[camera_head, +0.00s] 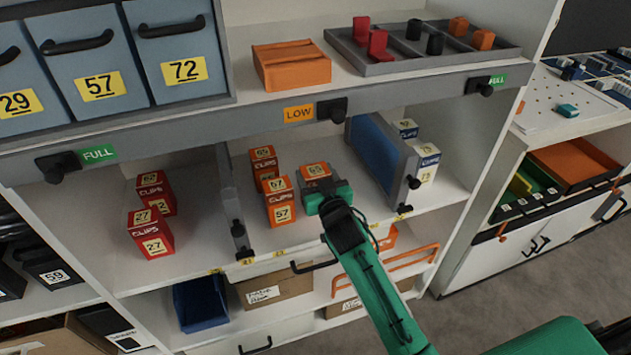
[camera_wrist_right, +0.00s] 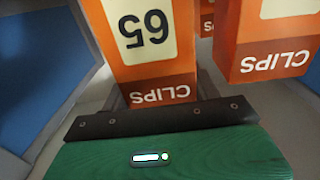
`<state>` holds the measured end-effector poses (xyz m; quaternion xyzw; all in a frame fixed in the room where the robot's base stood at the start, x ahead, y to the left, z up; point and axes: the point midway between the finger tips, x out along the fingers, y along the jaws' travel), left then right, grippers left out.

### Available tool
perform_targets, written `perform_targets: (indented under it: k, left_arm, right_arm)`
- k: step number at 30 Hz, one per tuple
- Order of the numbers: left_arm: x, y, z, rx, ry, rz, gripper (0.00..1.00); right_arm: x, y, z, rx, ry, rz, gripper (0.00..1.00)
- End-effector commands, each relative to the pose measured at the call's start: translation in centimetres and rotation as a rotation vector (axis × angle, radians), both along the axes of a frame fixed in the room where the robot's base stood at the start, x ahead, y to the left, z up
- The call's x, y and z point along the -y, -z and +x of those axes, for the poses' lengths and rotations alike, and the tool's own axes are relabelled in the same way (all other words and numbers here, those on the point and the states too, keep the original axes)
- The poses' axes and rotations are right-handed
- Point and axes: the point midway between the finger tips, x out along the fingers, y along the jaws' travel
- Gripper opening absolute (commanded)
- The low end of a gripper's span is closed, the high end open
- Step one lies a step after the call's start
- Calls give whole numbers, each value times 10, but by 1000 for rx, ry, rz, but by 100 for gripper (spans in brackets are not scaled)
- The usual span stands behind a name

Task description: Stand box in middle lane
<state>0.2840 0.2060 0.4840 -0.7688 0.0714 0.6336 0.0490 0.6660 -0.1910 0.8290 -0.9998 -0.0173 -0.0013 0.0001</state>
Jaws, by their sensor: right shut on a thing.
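My right gripper (camera_head: 328,197) reaches into the middle lane of the shelf and is shut on an orange clips box (camera_head: 314,171) marked 65. The held box also shows in the right wrist view (camera_wrist_right: 150,50), upside down in the picture, against the dark gripper bar. To its left in the middle lane stand an orange box (camera_head: 280,205) marked 57 and another orange box (camera_head: 263,163) behind it. The bottom of the held box is hidden, so I cannot tell whether it touches the shelf. My left gripper is not in view.
A low grey divider (camera_head: 235,225) bounds the lane on the left and a blue panel divider (camera_head: 380,160) on the right. Red boxes (camera_head: 151,233) stand in the left lane, white-blue boxes (camera_head: 426,160) in the right lane. The LOW-tagged rail (camera_head: 299,113) runs above.

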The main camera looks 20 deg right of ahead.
Motion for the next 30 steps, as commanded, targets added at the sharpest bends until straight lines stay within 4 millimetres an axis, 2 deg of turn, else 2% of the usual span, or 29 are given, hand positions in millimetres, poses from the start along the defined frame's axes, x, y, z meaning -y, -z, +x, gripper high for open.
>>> perform_targets:
  k: [1, 3, 13, 14, 17, 28, 30]
  left_arm:
    - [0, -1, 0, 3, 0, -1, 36]
    - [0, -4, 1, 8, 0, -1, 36]
    - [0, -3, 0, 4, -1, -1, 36]
    - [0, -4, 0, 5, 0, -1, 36]
    - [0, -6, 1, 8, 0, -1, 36]
    - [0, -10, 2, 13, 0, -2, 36]
    - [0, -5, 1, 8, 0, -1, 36]
  right_arm:
    - [0, 10, 0, -2, 0, 2, 33]
    - [0, 16, 0, -1, 0, 1, 33]
    - [0, 19, 0, 0, 0, 1, 33]
    - [0, 19, 0, -1, 0, 1, 64]
    - [0, 19, 0, -1, 0, 0, 83]
    - [0, 14, 0, 0, 0, 0, 83]
    - [0, 17, -7, -2, 0, 1, 83]
